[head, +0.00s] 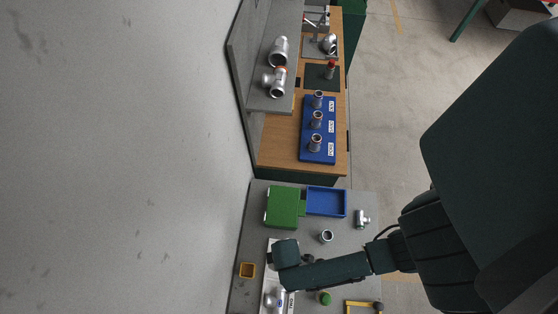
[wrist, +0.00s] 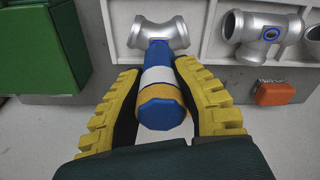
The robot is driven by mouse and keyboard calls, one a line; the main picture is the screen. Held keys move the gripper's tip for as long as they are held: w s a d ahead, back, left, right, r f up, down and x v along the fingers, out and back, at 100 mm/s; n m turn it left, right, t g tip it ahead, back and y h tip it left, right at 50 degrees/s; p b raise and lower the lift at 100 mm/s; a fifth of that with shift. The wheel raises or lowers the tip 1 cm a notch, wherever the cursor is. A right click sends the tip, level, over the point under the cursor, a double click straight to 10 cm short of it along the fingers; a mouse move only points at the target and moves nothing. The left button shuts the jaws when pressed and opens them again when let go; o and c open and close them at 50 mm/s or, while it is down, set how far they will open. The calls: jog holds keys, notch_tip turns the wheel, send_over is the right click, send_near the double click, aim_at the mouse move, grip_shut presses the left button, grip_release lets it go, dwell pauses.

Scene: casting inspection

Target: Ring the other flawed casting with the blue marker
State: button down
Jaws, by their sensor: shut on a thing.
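My gripper (wrist: 160,95) is shut on the blue marker (wrist: 160,85), which has a white band and a yellow band. In the wrist view the marker points away from me at a silver casting (wrist: 160,33) in a white tray (wrist: 205,35). Its tip is hidden, so I cannot tell whether it touches the casting. A third casting (wrist: 313,38) is cut off at the right edge. In the head view my gripper (head: 285,252) is over the white tray (head: 290,302), hiding part of it.
A green box (head: 282,207) and a blue tray (head: 326,202) stand behind my gripper. A loose tee fitting (head: 362,218) and a short ring (head: 327,236) lie at right. An orange object (wrist: 274,93) is beside the tray.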

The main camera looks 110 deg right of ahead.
jog(key=shift+s, duration=0.1)
notch_tip(320, 180, up, 5)
jog(key=p, duration=0.5)
jog(key=shift+r+p, duration=0.15)
jog(key=shift+p, duration=0.25)
jog(key=shift+r+p, duration=0.45)
jog(key=shift+r, duration=0.4)
